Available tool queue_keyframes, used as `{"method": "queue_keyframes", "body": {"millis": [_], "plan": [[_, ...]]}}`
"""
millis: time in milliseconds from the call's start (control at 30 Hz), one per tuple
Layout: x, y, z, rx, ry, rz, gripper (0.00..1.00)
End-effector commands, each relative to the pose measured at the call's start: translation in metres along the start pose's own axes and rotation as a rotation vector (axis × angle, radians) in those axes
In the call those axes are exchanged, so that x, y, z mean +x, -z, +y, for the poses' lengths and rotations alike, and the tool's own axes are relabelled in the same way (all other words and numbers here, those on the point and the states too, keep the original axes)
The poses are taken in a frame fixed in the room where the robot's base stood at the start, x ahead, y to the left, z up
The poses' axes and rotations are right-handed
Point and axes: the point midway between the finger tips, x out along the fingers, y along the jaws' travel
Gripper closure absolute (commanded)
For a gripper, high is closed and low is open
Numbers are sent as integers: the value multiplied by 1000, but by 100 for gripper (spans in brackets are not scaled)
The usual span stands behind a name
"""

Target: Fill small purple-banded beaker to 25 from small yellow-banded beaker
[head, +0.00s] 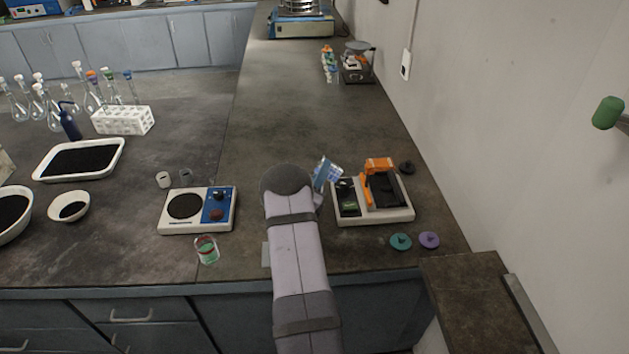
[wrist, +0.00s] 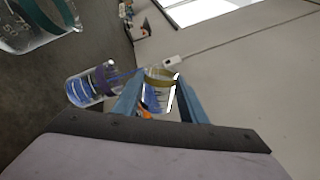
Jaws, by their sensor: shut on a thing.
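In the wrist view, my gripper (wrist: 157,92) is shut on the small yellow-banded beaker (wrist: 160,76), between its two blue fingers. The beaker is clear with blue liquid in it. The small purple-banded beaker (wrist: 92,85) is just left of it, with blue at its lower part. A thin blue streak runs between the two beakers. The liquid level against the marks is too small to read. In the head view, my arm hides most of the gripper; a tilted blue-and-clear shape (head: 325,173) shows beside its end, its band not readable.
A teal-banded beaker (wrist: 38,22) is close in the wrist view's upper left. A hotplate (head: 185,207) is left of my arm and a balance (head: 372,200) with an orange part is right. A beaker with reddish contents (head: 207,250) stands near the front edge. The counter's far middle is clear.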

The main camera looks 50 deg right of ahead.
Motion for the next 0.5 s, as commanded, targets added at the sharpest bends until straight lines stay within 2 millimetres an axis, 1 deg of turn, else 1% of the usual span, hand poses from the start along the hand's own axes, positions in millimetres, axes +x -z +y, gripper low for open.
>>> {"method": "queue_keyframes", "body": {"millis": [67,133,200,233,267,300,333,500], "plan": [[0,0,0,-1,1,-1,86],[0,2,3,37,2,4,86],[-1,6,8,149,3,17,86],[1,0,-3,208,6,23,86],[2,-2,-8,263,5,30,86],[1,-1,-8,319,3,39,86],[1,3,-4,345,2,44,86],[1,3,-7,368,1,48,86]]}}
